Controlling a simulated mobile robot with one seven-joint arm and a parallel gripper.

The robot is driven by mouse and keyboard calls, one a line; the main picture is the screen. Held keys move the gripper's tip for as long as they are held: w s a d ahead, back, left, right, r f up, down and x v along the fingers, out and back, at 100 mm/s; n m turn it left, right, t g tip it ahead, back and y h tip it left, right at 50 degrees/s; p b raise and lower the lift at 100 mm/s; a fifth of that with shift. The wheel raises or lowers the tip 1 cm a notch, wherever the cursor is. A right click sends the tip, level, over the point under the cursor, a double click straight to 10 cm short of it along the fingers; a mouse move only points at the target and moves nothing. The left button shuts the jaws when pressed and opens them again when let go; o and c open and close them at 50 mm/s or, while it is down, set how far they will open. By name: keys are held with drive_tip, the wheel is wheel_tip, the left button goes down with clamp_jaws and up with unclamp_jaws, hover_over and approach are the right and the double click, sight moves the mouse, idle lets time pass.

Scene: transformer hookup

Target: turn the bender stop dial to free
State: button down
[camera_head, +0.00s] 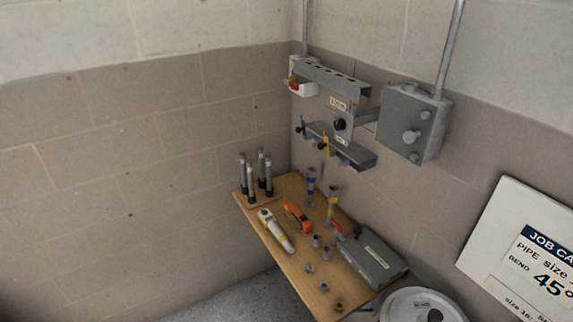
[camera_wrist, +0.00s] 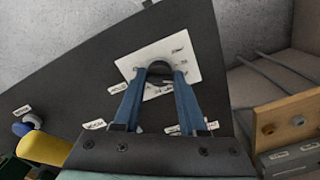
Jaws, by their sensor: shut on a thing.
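The stop dial (camera_wrist: 160,67) is a dark round knob on a white plate (camera_wrist: 188,58), fixed to a dark grey panel. The small markings on the plate are too blurred to read, and the dial's pointer cannot be made out. My gripper (camera_wrist: 163,77) has its two blue fingers on either side of the dial and is shut on it. The fingers hide the dial's sides and part of the plate. My gripper does not show in the head view.
The dark panel (camera_wrist: 80,85) carries several small white labels. Yellow (camera_wrist: 44,149) and blue parts stick out at its left. A wooden block (camera_wrist: 285,118) stands at the right. In the head view, a wooden bench (camera_head: 283,262) holds tools and fittings below a grey box (camera_head: 412,122).

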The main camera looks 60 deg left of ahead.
drive_tip(key=n+p, duration=0.3)
drive_tip(key=n, duration=0.2)
drive_tip(key=shift+r+n, duration=0.15)
drive_tip(key=shift+n, duration=0.25)
drive_tip(key=n+p, duration=0.2)
drive_tip(key=n, duration=0.3)
drive_tip(key=shift+n, duration=0.3)
drive_tip(key=shift+c, duration=2.3)
unclamp_jaws()
wheel_tip(320, 180, up, 13)
drive_tip(key=b, duration=0.1)
